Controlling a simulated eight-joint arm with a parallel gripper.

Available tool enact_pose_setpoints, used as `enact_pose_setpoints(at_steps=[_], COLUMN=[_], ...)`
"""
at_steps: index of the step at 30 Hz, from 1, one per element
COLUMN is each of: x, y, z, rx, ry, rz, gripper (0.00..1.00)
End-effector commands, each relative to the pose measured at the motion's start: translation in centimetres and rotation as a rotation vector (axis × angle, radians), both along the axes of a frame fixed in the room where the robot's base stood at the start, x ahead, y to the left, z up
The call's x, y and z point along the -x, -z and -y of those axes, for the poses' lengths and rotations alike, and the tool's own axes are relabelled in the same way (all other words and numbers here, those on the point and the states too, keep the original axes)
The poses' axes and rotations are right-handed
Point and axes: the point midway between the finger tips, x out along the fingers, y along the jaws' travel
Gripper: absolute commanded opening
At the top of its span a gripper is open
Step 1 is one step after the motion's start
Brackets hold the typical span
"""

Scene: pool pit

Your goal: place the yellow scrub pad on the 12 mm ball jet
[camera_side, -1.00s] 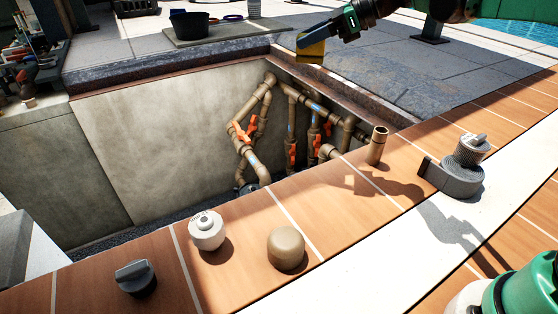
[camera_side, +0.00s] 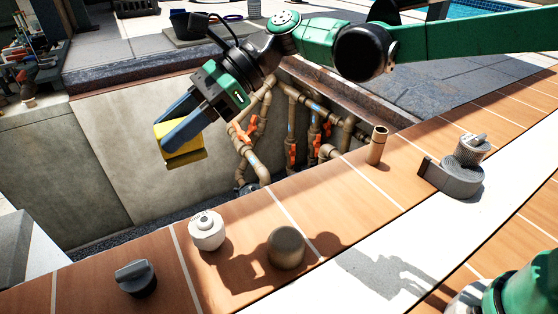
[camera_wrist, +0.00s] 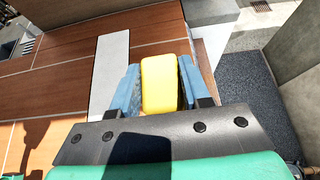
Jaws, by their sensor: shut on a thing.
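My gripper (camera_side: 168,136) is shut on the yellow scrub pad (camera_side: 184,147), a block held between its blue fingers. The wrist view also shows the pad (camera_wrist: 160,84) between the fingers. They hang over the open pit, well above and left of the fittings on the tiled edge. A white, rounded fitting (camera_side: 206,231) with dark lettering on top stands on the tiles. I cannot read its size. A beige rounded cap (camera_side: 286,248) stands to its right, in the arm's shadow. Which of these is the 12 mm ball jet I cannot tell.
A dark knobbed fitting (camera_side: 135,279) stands at the lower left. An open pipe stub (camera_side: 377,146) and a grey fitting with a ribbed top (camera_side: 462,170) stand farther right. Pipes with orange valves (camera_side: 246,134) run inside the pit. Tile between the fittings is bare.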

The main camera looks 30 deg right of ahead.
Motion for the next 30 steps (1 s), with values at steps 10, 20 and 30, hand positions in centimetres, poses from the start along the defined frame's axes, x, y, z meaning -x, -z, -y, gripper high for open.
enact_pose_setpoints(at_steps=[10, 20, 30], x=[0.0, -0.1, 0.0], y=[8.3, 12.1, 13.5], z=[0.0, 0.0, 0.0], rx=[0.0, 0.0, 0.0], ry=[0.001, 0.001, 0.001], rz=[0.0, 0.0, 0.0], gripper=[0.0, 0.0, 0.0])
